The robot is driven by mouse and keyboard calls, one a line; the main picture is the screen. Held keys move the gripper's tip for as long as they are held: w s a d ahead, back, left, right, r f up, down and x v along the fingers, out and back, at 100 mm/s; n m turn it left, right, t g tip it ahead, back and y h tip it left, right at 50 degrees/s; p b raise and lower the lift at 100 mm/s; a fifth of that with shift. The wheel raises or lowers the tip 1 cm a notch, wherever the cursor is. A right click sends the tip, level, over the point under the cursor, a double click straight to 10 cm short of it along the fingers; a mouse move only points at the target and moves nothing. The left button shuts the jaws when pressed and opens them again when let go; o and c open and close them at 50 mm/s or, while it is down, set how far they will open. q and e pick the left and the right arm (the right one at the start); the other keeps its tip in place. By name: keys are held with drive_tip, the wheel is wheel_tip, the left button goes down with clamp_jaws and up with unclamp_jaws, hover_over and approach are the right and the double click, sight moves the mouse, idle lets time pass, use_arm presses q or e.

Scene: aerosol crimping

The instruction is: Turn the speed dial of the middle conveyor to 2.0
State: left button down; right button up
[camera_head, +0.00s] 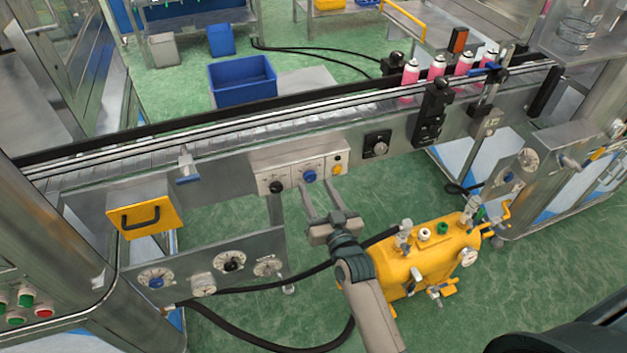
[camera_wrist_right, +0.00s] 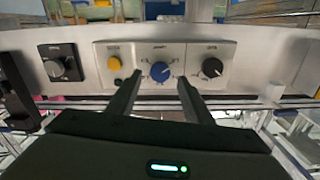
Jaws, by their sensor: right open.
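A light panel (camera_head: 290,170) on the front of the conveyor (camera_head: 225,160) carries a black knob (camera_head: 277,187), a blue dial (camera_head: 309,176) in the middle and a yellow button (camera_head: 338,170). The blue dial also shows in the right wrist view (camera_wrist_right: 160,72), with scale marks around it too small to read. My right gripper (camera_head: 318,188) is open and empty. In the right wrist view its two fingers (camera_wrist_right: 158,82) point at the blue dial, one towards each side; whether they touch it I cannot tell. My left gripper is not in view.
A separate black knob (camera_head: 376,147) sits right of the panel. A yellow tank (camera_head: 425,262) with valves and hoses stands below the conveyor. A plate with several dials (camera_head: 215,265) is at lower left. Pink cans (camera_head: 410,80) stand on the belt at the right.

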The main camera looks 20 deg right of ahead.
sight(309, 175)
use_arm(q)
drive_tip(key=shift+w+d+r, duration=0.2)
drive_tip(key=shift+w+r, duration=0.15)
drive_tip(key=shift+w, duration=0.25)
use_arm(e)
drive_tip(key=shift+w, duration=1.45)
drive_tip(key=c, duration=1.1)
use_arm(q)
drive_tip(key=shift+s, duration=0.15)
use_arm(e)
drive_tip(key=shift+o, duration=0.2)
use_arm(q)
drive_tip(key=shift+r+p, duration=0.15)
drive_tip(key=shift+p, duration=0.2)
use_arm(e)
drive_tip(key=shift+m, duration=1)
drive_tip(key=m+p, duration=0.1)
drive_tip(key=m, duration=0.2)
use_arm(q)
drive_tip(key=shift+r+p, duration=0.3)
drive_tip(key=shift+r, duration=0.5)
use_arm(e)
drive_tip(key=m, duration=0.6)
drive_tip(key=shift+f+m, duration=0.15)
drive_tip(key=shift+m, duration=0.25)
